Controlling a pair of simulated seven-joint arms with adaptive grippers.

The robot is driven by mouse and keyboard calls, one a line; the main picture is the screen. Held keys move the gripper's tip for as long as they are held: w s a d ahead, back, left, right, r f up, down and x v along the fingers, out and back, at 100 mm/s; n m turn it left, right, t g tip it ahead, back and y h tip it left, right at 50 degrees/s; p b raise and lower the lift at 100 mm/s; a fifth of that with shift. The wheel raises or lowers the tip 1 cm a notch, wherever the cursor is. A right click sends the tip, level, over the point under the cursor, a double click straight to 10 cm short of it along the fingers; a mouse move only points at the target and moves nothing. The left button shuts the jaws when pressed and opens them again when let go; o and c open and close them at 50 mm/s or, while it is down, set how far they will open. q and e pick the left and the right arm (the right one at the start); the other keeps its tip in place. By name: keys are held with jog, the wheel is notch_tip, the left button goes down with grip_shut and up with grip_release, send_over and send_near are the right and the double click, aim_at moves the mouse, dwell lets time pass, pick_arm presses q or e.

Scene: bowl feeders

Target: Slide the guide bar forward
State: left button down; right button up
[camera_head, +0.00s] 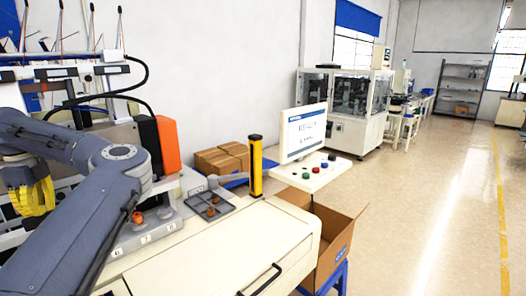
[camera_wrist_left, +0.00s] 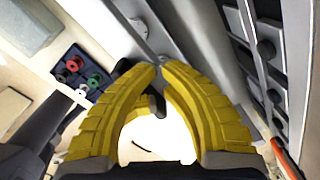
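My left gripper (camera_head: 36,198) shows its yellow fingers at the left edge of the head view, below my arm and beside the machinery. In the left wrist view, the two yellow fingertips (camera_wrist_left: 161,68) are close together with a narrow gap. A grey metal bar (camera_wrist_left: 175,35) runs just beyond them, and a black hooked part (camera_wrist_left: 157,104) shows between the fingers. I cannot tell which part is the guide bar, or whether the fingertips hold anything. My arm hides much of the bench in the head view. My right gripper is not in view.
A grey tray (camera_head: 222,207) with orange-brown parts sits on the cream bench (camera_head: 215,250). A yellow-and-black post (camera_head: 255,165), a monitor (camera_head: 303,132) and a button panel (camera_head: 313,170) stand to the right. An open cardboard box (camera_head: 335,240) is beside the bench. The aisle is clear.

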pick_arm(q)
jog(key=shift+s+d+f, duration=0.15)
jog(key=shift+d+f, duration=0.05)
jog(key=shift+d, duration=0.35)
jog(key=shift+w+a, duration=0.3)
jog(key=shift+r, duration=0.5)
notch_tip(320, 180, up, 8)
jog(key=shift+a+r, duration=0.15)
dwell(0.4)
jog(key=shift+s, duration=0.1)
